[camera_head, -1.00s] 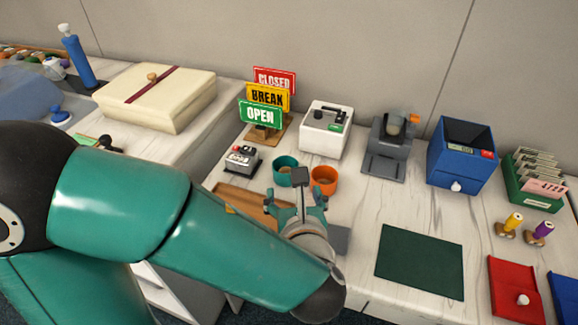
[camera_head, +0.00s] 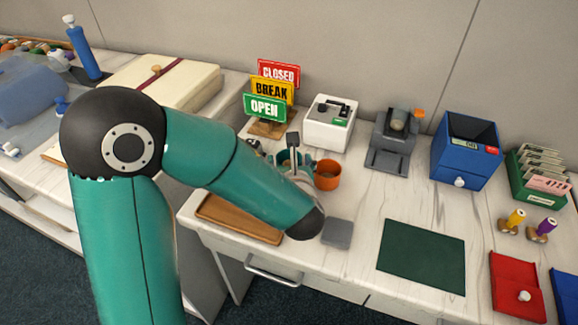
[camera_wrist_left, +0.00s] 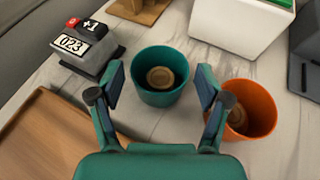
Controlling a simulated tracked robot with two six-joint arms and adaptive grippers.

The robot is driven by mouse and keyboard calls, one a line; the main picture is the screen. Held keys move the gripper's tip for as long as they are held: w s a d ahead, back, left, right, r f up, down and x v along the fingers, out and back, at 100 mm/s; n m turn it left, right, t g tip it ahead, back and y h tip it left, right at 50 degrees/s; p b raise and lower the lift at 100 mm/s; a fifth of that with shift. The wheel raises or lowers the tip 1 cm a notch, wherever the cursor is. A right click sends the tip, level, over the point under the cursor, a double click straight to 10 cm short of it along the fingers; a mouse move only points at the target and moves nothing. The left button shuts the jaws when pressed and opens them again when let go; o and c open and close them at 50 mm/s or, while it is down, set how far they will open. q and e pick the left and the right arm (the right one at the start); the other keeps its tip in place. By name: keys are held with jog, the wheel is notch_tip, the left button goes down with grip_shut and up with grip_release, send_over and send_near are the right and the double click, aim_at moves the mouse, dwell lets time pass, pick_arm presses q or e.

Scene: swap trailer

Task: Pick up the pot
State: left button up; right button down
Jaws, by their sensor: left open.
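A teal pot (camera_wrist_left: 161,78) with a round tan disc inside stands upright on the counter in the left wrist view. An orange pot (camera_wrist_left: 253,108) like it stands just to its right, behind the right finger. My left gripper (camera_wrist_left: 160,88) is open and empty, its fingers on either side of the teal pot's near part; whether they touch it I cannot tell. In the head view my left gripper (camera_head: 289,155) hides most of the teal pot, and the orange pot (camera_head: 327,176) shows beside it. My right gripper is not in view.
A wooden tray (camera_head: 238,218) lies in front and a grey slab (camera_head: 338,233) to the right. A counter device (camera_wrist_left: 90,45) stands left of the pots. Signs (camera_head: 265,108), a white box (camera_head: 330,124) and a grey machine (camera_head: 391,143) stand behind. A green mat (camera_head: 422,257) is bare.

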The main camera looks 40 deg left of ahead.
pick_arm(q)
jog(key=shift+x, duration=1.35)
jog(key=c, duration=0.9)
jog(key=shift+c, duration=0.2)
